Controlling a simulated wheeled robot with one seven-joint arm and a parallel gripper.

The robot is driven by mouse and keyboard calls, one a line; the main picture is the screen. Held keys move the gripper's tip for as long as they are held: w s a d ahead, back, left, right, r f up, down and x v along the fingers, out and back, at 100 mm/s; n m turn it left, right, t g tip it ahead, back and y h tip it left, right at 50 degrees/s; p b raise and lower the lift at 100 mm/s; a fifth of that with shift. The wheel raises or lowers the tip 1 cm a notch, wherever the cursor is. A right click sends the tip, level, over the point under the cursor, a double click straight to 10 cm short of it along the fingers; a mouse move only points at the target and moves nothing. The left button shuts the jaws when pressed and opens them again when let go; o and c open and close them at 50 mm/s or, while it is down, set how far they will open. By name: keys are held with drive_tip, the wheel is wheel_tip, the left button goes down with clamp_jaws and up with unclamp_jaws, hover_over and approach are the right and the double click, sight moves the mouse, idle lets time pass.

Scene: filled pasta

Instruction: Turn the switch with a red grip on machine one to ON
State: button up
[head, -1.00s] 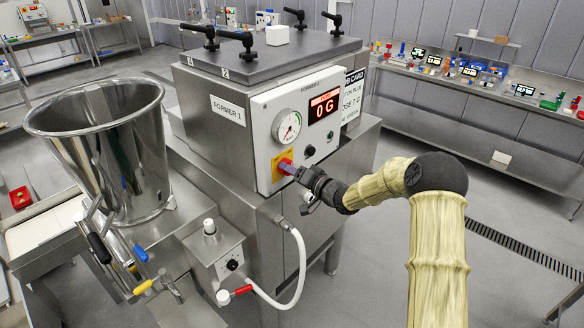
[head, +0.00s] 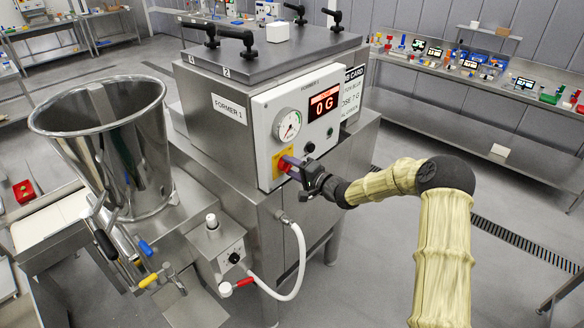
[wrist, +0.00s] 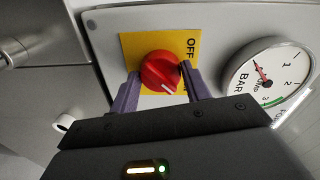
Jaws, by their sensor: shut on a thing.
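The switch with a red grip (wrist: 161,71) sits on a yellow plate (wrist: 131,44) marked OFF on the front panel of the machine labelled FORMER 1 (head: 229,109). In the head view the red grip (head: 283,161) is partly covered by my gripper (head: 289,165). In the wrist view my gripper (wrist: 160,84) has one purple finger on each side of the red grip and is shut on it. A white mark on the grip points down and right. The ON lettering is mostly hidden behind the right finger.
A pressure dial (head: 287,125) and a red display (head: 323,103) reading 0 G are just above the switch. A black knob (head: 310,147) is to its right. A steel hopper (head: 110,150) stands at left, and a white hose (head: 299,270) hangs below.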

drive_tip(key=o, duration=1)
drive_tip(key=shift+d, duration=0.1)
drive_tip(key=b+v, duration=0.6)
drive_tip(key=v, duration=1.1)
drive_tip(key=shift+d, duration=0.15)
drive_tip(key=shift+s, duration=0.1)
